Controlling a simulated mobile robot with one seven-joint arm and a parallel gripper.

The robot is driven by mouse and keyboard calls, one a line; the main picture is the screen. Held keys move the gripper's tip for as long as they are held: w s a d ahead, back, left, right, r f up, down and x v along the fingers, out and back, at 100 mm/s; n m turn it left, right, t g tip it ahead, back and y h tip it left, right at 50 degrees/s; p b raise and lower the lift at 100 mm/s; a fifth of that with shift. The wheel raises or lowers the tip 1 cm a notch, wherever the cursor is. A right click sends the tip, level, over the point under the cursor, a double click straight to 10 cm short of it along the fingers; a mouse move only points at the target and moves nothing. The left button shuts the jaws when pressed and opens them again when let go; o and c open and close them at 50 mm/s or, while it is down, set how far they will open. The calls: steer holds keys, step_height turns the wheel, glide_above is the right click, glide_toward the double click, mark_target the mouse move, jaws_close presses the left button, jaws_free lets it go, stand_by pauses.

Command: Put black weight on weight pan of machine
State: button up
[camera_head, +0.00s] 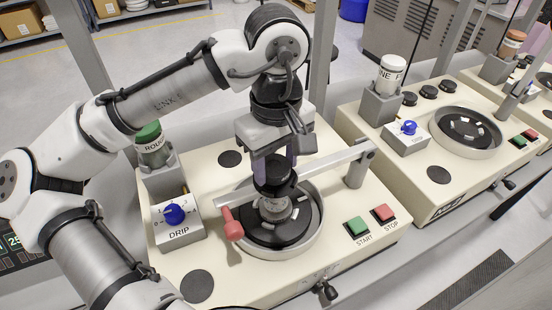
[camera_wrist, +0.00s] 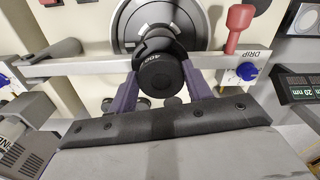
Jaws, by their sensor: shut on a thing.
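The black weight (camera_head: 273,172) is a short dark cylinder held between the purple-grey fingers of my gripper (camera_head: 274,160). In the wrist view the black weight (camera_wrist: 158,74), with pale lettering on its face, sits between the fingers of my gripper (camera_wrist: 160,90). Below it in the head view is the metal weight pan (camera_head: 275,210), at the lever arm over the round black plate of the near machine (camera_head: 215,265). The weight is over or at the pan; its lower edge and any contact are hard to tell.
The lever arm (camera_head: 325,165) crosses the plate and ends near a red handle (camera_head: 233,226). A blue DRIP knob (camera_head: 174,214) and a green-capped bottle (camera_head: 150,145) stand left. Green (camera_head: 357,227) and red (camera_head: 383,213) buttons are right. A similar machine (camera_head: 425,165) stands beyond.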

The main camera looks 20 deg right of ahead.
mark_target(276, 167)
steer(key=shift+f, duration=0.3)
steer(key=o, duration=1.4)
steer(key=shift+o, duration=0.2)
step_height(276, 167, up, 14)
steer(key=shift+b, duration=0.45)
steer(key=shift+f, duration=0.1)
